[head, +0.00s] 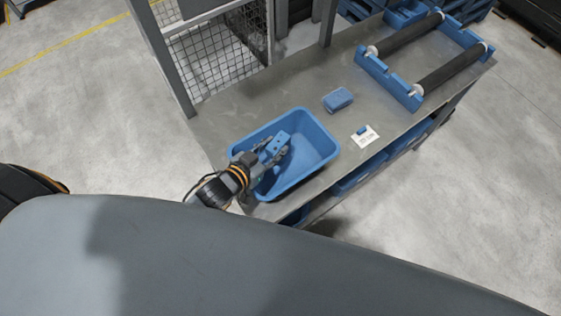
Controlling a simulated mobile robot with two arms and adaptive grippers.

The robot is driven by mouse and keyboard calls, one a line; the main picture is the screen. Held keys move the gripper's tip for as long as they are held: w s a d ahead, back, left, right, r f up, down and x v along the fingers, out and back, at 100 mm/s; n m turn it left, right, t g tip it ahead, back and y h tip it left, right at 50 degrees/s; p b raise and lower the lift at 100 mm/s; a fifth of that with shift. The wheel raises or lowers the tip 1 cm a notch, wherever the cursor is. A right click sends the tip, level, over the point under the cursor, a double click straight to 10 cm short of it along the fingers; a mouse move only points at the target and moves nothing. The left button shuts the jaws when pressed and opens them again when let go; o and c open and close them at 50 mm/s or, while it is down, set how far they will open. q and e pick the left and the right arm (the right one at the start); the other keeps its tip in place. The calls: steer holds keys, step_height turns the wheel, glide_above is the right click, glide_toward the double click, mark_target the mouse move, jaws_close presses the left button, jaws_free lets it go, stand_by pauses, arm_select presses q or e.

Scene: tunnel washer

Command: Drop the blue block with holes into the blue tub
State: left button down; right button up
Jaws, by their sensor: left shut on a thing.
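The blue tub (322,163) stands on the grey metal table, open side up. My left gripper (275,147) is over the left part of the tub's opening. It is shut on the blue block with holes (279,141), which is tilted and shows small dark holes on its face. The block is above the tub floor; how high I cannot tell exactly. The tub looks empty where its floor shows. The arm and gripper hide part of its left wall. My right gripper is not in view.
A small blue box (338,100) and a white card (364,138) with a small blue piece lie on the table (232,112) right of the tub. A blue roller frame (421,99) stands at the far right end. A wire mesh cage (210,58) stands behind.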

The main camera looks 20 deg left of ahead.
arm_select(q)
steer(key=shift+r, duration=0.1)
steer(key=c, duration=1.4)
jaws_free()
steer(key=o, duration=0.4)
steer(key=shift+o, duration=0.8)
steer(key=shift+s, duration=0.2)
steer(key=v, duration=1.1)
steer(key=shift+s+a+r, duration=0.2)
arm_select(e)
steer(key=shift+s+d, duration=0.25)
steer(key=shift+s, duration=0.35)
